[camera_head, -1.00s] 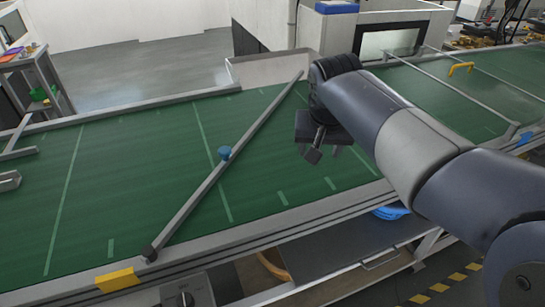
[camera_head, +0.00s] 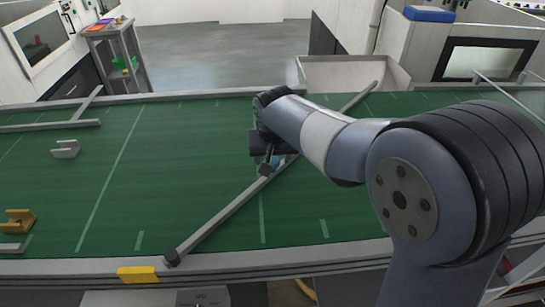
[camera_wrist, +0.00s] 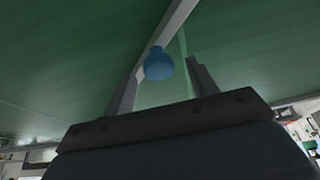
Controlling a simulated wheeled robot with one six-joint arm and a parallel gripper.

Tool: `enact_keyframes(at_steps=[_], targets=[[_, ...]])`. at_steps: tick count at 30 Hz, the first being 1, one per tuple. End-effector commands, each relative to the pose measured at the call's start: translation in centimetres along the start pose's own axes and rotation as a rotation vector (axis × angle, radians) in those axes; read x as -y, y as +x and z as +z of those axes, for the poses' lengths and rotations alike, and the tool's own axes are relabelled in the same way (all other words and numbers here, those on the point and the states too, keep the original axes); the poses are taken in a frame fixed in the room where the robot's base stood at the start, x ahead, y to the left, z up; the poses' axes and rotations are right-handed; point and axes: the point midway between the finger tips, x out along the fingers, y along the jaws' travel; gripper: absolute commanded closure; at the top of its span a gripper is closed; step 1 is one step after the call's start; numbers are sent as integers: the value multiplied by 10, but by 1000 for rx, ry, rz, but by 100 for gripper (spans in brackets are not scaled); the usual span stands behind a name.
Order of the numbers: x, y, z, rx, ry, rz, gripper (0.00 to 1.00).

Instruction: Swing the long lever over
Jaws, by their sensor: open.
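The long lever (camera_head: 222,213) is a straight grey bar lying diagonally across the green belt (camera_head: 180,165). It runs from a dark-capped end at the near edge up to the far right side. A blue knob (camera_wrist: 158,64) stands on the bar. In the head view my gripper (camera_head: 267,165) is over the bar's middle and mostly hides the knob. In the wrist view my gripper (camera_wrist: 164,84) is open, with one finger on each side of the knob's line. The knob shows in the gap near the fingertips; contact cannot be told.
A yellow block (camera_head: 137,274) sits on the near rail below the lever's capped end. A grey bracket (camera_head: 65,149), an ochre bracket (camera_head: 20,220) and another grey bar (camera_head: 50,126) are at the left. A pale bin (camera_head: 350,75) stands beyond the lever's far end. The belt left of the lever is mostly clear.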

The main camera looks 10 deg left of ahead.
Motion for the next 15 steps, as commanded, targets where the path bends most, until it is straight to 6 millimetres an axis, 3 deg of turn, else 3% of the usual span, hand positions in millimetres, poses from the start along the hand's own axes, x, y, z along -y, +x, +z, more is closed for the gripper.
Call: enact_keyframes(at_steps=[12,15], targets=[[0,10,0,0,0,0,45],[0,10,0,0,0,0,53]])
